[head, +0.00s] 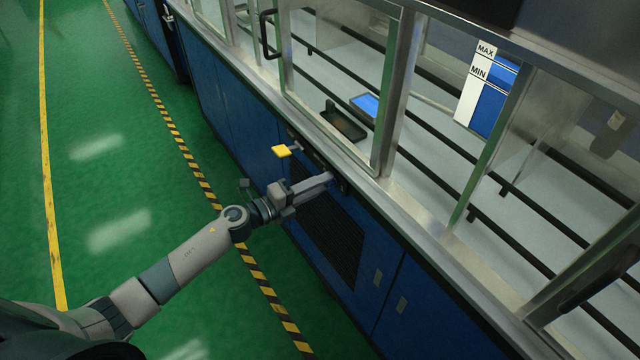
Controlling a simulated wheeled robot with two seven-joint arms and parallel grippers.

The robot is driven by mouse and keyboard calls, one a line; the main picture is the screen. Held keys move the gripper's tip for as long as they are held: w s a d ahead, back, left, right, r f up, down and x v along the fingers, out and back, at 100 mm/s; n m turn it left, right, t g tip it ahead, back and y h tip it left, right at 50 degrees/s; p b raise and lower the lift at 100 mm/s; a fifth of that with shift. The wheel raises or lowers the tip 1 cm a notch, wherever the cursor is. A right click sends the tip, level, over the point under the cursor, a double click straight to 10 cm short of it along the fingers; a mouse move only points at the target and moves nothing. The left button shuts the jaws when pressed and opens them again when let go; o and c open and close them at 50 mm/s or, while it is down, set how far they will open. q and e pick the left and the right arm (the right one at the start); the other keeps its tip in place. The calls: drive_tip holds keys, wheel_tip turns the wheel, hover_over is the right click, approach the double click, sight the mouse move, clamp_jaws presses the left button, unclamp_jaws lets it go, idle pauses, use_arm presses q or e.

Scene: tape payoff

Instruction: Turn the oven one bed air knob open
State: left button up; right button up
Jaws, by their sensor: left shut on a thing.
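My left gripper (326,180) reaches in from the left, with its fingertips against the upper front of the blue machine cabinet (225,110). It is shut on a small knob there, which the fingers mostly hide. A dark fitting (343,186) shows just beyond the fingertips. I cannot read a label or the knob's angle. My right gripper is not in view.
A dark vent grille (332,235) lies below the gripper. Above run a metal ledge (410,215) and framed glass panels. Behind the glass are a dark tray (343,122), a blue-screened device (365,104) and a MAX/MIN level gauge (487,92). The green floor (100,180) at left is clear.

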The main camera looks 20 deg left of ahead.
use_arm(q)
drive_tip(key=o, duration=1)
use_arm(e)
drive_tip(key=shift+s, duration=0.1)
use_arm(q)
drive_tip(key=shift+o, duration=0.2)
drive_tip(key=shift+s, duration=0.1)
drive_tip(key=b+v, duration=0.4)
drive_tip(key=v, duration=1.3)
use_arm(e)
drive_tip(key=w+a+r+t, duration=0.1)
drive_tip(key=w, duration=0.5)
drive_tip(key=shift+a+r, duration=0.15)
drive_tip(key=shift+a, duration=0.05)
use_arm(q)
drive_tip(key=shift+s+r, duration=0.1)
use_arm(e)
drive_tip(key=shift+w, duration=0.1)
